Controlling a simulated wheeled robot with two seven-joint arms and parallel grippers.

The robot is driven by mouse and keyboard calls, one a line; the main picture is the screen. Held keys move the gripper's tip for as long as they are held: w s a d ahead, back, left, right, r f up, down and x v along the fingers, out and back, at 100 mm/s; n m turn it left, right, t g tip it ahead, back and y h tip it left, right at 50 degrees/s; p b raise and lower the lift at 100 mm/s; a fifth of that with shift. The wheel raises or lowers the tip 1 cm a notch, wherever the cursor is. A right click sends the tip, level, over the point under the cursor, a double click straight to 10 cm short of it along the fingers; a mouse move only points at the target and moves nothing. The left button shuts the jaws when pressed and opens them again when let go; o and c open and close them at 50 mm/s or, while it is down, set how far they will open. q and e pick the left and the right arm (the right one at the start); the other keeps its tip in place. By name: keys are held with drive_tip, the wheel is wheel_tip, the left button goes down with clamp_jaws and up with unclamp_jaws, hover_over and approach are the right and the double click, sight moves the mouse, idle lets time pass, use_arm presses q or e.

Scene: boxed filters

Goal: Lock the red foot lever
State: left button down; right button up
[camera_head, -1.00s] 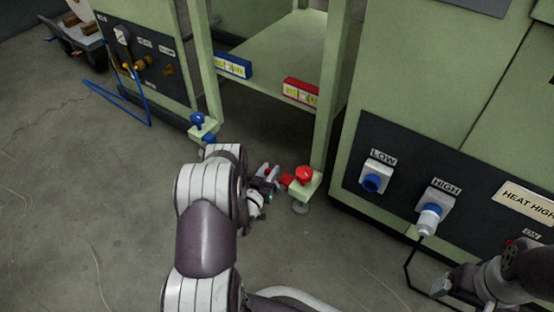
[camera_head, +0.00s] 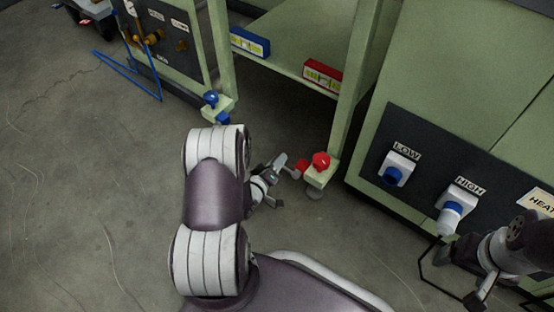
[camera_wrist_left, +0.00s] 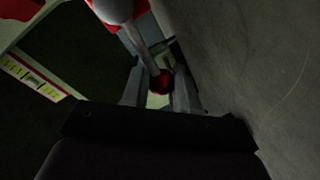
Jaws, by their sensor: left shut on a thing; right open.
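The red foot (camera_head: 321,160) is at the bottom of the green frame's right leg, with a red knob on top. Its red foot lever (camera_head: 300,168) sticks out to the left. My left gripper (camera_head: 286,164) is at that lever. In the left wrist view the lever's rod runs from a pale round part at the top down to a red end (camera_wrist_left: 164,84) between my left gripper's fingers (camera_wrist_left: 160,90), which are shut on it. The exact contact is dark. My right gripper (camera_head: 480,294) is open at the lower right, away from the lever.
A blue foot (camera_head: 211,100) is on the frame's left leg. Blue (camera_head: 250,42) and red (camera_head: 322,75) labelled boxes sit on the shelf edge. A panel with LOW and HIGH sockets (camera_head: 450,212) stands at right, a black cable below it.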

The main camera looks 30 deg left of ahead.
use_arm(q)
drive_tip(key=shift+d+f+n, duration=0.1)
drive_tip(key=shift+f+n, duration=0.3)
drive_tip(key=shift+s+f, duration=0.1)
drive_tip(key=c, duration=0.9)
unclamp_jaws()
drive_tip(key=s+p, duration=0.2)
drive_tip(key=s, duration=0.2)
drive_tip(key=s+r+p, duration=0.1)
drive_tip(key=s+p, duration=0.1)
drive_tip(key=s, duration=0.2)
drive_tip(key=s+r+p, duration=0.1)
drive_tip(key=s+p, duration=0.1)
drive_tip(key=s, duration=0.2)
drive_tip(key=shift+s+d+r, duration=0.1)
drive_tip(key=shift+s+d, duration=0.05)
drive_tip(key=shift+s, duration=0.05)
